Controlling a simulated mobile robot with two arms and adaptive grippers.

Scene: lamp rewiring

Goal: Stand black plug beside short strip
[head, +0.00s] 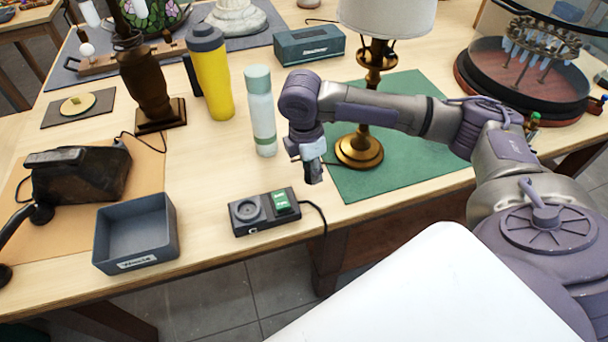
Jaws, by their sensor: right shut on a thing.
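The short strip (240,213) is a black block with one round socket and a green switch. It lies near the front edge of the table. My right gripper (313,163) is above the table, behind and to the right of the strip, with its fingers pointing down. It is shut on a small dark thing, which I take to be the black plug (315,176). The plug is mostly hidden by the fingers, and I cannot tell whether it touches the table. My left gripper is not in view.
A pale bottle (262,115) and a yellow tumbler (212,80) stand behind the strip. A lamp (360,150) stands on the green mat (430,160) behind my right forearm. A grey bin (165,235) is left of the strip. A black cord (322,215) runs from the strip over the edge.

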